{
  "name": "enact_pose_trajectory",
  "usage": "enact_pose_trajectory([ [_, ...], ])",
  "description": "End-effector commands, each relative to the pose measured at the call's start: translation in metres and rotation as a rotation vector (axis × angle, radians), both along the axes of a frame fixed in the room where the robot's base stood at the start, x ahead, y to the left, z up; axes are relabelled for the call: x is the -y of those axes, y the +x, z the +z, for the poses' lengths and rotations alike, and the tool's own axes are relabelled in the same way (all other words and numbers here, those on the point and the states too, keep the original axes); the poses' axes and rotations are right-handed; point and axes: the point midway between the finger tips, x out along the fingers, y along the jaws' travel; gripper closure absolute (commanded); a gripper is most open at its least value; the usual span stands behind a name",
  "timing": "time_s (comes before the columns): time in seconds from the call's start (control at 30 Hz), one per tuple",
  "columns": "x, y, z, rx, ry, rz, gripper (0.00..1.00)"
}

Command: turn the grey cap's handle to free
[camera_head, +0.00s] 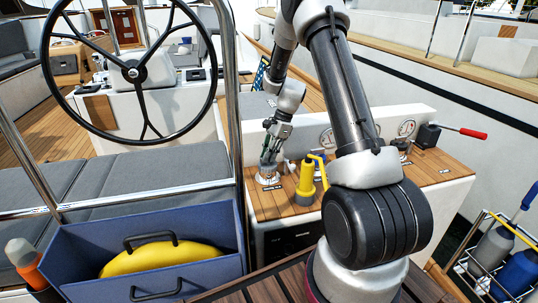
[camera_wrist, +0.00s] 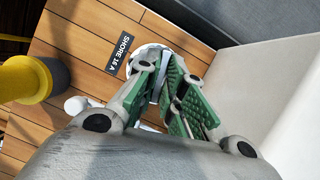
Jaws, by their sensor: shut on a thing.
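The grey cap (camera_head: 267,180) sits on the wooden counter. In the wrist view its pale round rim (camera_wrist: 146,56) shows beside a dark label reading "SHORE 16 A" (camera_wrist: 124,53). My gripper (camera_head: 266,161) points down right over the cap. In the wrist view the green-padded fingers of my gripper (camera_wrist: 166,82) close on the cap's handle, a pale strip of which shows between them. The fingers hide most of the handle and part of the cap, so I cannot tell how far it is turned.
A yellow plug with a dark collar (camera_head: 306,180) stands close right of the cap; it also shows in the wrist view (camera_wrist: 28,78). A red-handled lever (camera_head: 472,133) is at the counter's right end. A blue bin (camera_head: 75,265) holds a yellow thing at front left.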

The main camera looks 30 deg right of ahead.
Motion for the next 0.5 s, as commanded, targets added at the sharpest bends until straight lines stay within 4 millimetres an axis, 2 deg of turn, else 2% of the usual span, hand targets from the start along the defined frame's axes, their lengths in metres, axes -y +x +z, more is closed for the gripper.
enact_pose_trajectory([
  [0.5,-0.0009,0.0031,-0.0003,0.001,-0.001,0.487,1.0],
])
